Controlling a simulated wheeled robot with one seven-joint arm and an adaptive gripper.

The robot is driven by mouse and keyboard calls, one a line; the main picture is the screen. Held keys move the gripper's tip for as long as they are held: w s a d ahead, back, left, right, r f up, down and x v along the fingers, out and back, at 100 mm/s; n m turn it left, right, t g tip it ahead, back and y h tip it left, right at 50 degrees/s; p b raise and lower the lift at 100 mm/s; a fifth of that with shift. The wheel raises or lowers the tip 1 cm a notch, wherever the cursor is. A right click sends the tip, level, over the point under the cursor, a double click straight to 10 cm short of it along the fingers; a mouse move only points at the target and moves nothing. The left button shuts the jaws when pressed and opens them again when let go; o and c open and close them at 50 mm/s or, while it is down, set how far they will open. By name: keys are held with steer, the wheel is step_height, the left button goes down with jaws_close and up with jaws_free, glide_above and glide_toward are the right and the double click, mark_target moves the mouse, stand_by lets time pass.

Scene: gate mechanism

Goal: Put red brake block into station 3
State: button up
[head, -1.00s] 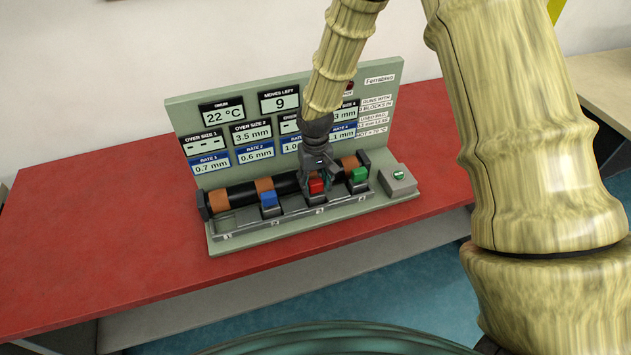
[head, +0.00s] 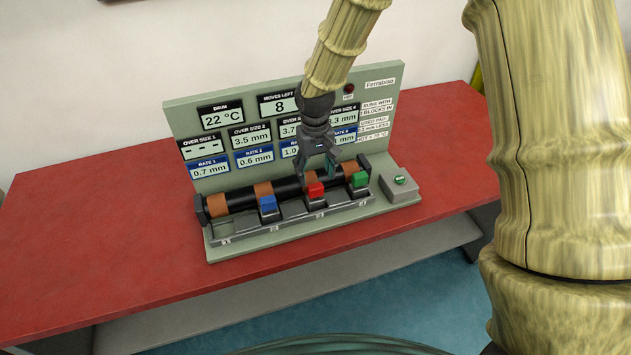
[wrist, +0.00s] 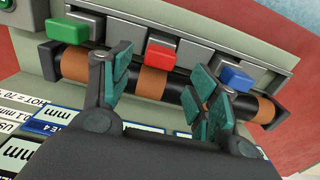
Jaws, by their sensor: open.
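The red brake block (head: 315,190) sits in station 3 of the grey tray (head: 290,229), against the dark drum with orange bands (head: 245,198). It also shows in the wrist view (wrist: 160,57). My gripper (head: 318,172) is open and empty just above and behind the red block, apart from it. In the wrist view its teal-padded fingers (wrist: 160,75) are spread. The blue block (head: 268,204) is in station 2 and the green block (head: 360,180) in station 4. Station 1 at the left is empty.
The display panel (head: 222,170) stands close behind the drum and my gripper; it reads 8 moves left. A grey box with a green button (head: 400,181) is at the right. The red table (head: 100,235) is clear to the left.

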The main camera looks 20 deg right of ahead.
steer(key=shift+r+b, duration=0.7)
steer(key=shift+r, duration=2.25)
